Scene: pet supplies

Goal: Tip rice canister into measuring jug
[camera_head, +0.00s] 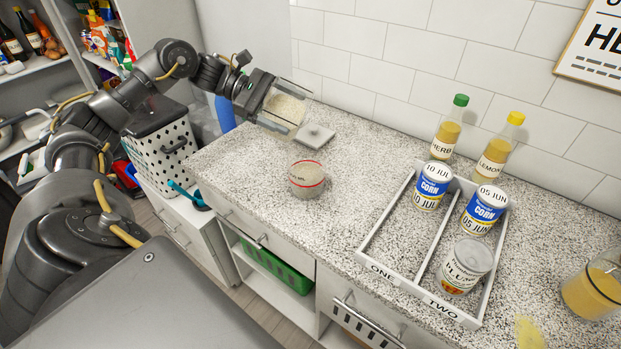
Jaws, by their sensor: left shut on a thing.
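My left gripper (272,103) comes in from the left and is shut on the rice canister (284,109), a clear container with pale rice in it. It holds the canister tilted, above the back left of the counter. The measuring jug (306,182), clear with a red line round it, stands upright on the counter, in front of and a little right of the canister. The jug's contents are hard to tell. A grey square lid (315,137) with a knob lies on the counter behind the jug. My right gripper is not in view.
A white two-part tray (372,249) holds several cans on the right. Two bottles, green-capped (447,126) and yellow-capped (495,150), stand behind it. A jug of yellow liquid (594,291) is at the far right. The counter (340,205) between measuring jug and tray is clear.

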